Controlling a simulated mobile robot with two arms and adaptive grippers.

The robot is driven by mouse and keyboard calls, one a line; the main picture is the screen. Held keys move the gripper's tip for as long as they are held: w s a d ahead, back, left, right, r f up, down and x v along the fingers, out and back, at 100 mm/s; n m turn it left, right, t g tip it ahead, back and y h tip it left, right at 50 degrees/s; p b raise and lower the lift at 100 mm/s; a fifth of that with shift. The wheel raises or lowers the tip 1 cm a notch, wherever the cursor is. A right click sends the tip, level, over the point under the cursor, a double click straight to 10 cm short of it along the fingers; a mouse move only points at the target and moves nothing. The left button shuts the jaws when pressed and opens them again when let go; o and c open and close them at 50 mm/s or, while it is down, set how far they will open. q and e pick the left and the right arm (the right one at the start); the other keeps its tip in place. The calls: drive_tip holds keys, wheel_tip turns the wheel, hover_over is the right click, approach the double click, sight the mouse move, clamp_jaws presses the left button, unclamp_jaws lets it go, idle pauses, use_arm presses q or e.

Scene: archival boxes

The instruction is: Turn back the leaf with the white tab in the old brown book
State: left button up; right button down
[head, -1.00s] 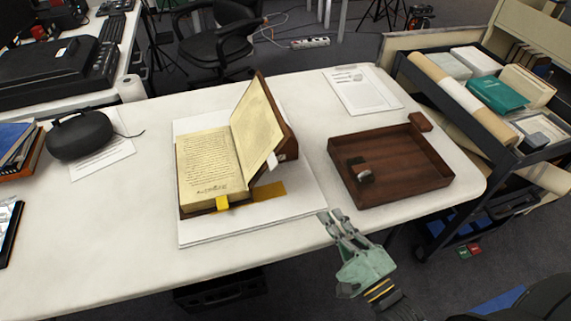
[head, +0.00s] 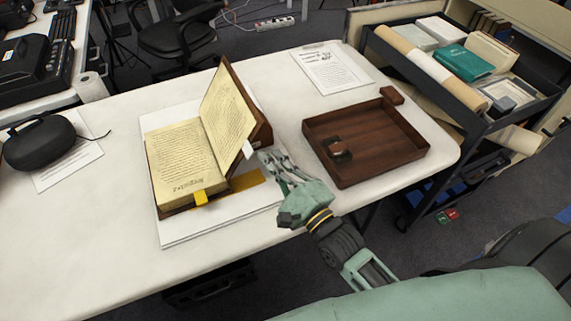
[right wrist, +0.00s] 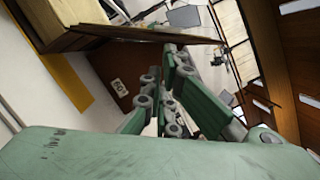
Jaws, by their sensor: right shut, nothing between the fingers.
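The old brown book (head: 183,160) lies open on a white board or sheet on the table. Its left page is flat, and a written leaf (head: 228,108) stands raised in front of the tilted brown right cover. The white tab (head: 249,149) sticks out at the raised leaf's lower right edge. My left gripper is not in view.
A brown wooden tray (head: 385,165) is close to the right of my right gripper. A dark rounded device (head: 42,142) sits at the left, and a printed sheet (head: 333,68) lies at the back. A loaded cart (head: 480,120) stands beyond the table's right end.

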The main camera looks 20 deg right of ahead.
sight(251, 155)
drive_tip(key=shift+a+r, duration=0.15)
drive_tip(key=shift+a, duration=0.2)
drive_tip(key=shift+r, duration=0.15)
drive_tip(key=shift+n, duration=0.9)
drive_tip(key=a+r+p, duration=0.2)
drive_tip(key=r+p, duration=0.1)
drive_tip(key=p, duration=0.2)
drive_tip(key=shift+a+p, duration=0.35)
drive_tip(key=shift+a, duration=0.45)
